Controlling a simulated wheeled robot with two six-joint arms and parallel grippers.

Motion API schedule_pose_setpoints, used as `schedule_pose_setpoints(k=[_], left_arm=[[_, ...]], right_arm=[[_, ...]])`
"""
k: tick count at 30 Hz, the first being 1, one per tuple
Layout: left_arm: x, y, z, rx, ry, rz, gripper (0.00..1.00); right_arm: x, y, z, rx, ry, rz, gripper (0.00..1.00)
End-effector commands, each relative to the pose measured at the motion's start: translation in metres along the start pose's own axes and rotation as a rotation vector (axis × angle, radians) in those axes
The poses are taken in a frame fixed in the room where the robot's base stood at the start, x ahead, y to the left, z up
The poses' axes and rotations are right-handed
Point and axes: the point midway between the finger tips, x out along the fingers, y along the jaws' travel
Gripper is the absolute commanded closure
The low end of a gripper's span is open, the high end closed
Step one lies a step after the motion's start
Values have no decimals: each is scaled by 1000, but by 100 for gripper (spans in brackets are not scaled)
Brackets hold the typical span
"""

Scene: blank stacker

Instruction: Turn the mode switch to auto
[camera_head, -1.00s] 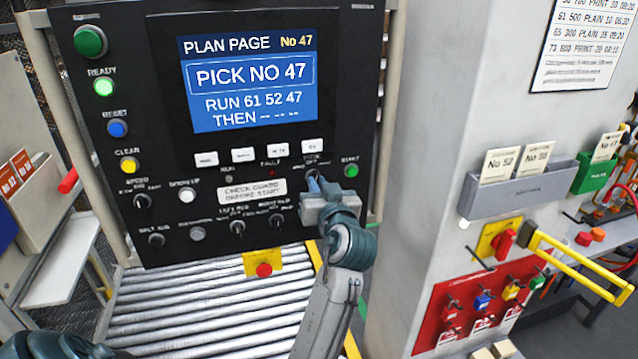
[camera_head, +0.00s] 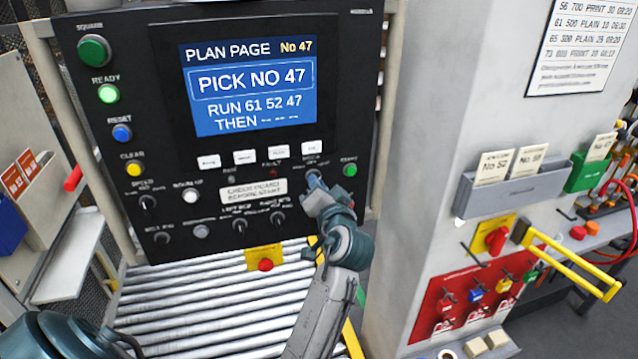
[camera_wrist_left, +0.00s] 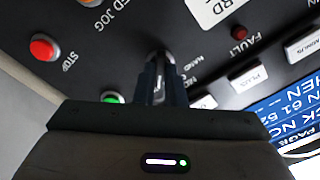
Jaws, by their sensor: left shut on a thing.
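The mode switch (camera_head: 313,174) is a small dark rotary knob at the lower right of the black control panel, left of the green start button (camera_head: 350,170). My left gripper (camera_head: 314,184) is at the switch, its fingers pointing into the panel. In the left wrist view the two fingers (camera_wrist_left: 163,84) are shut on the switch knob (camera_wrist_left: 159,60), which shows between and just beyond them. The fingers and gripper body hide part of the switch's labels, so I cannot read which position it points to. My right gripper is not in view.
A blue screen (camera_head: 249,90) sits above the switch row. Other knobs and buttons lie close left and below, with a yellow-backed red stop button (camera_head: 265,265) beneath. A roller conveyor (camera_head: 210,300) runs below. A grey column (camera_head: 420,150) stands to the right.

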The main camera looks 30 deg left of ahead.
Motion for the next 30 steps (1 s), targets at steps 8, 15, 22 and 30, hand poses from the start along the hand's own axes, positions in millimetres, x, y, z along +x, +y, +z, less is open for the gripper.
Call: schedule_pose_setpoints(k=[8, 15, 22, 30], left_arm=[[1, -3, -2, 17, 6, -7, 100], [1, -3, -2, 16, 6, -7, 100], [0, -2, -1, 16, 3, -4, 68], [0, 0, -1, 16, 2, -1, 68]], right_arm=[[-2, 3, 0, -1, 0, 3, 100], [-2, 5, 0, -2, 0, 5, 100], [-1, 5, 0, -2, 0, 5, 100], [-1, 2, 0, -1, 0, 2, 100]])
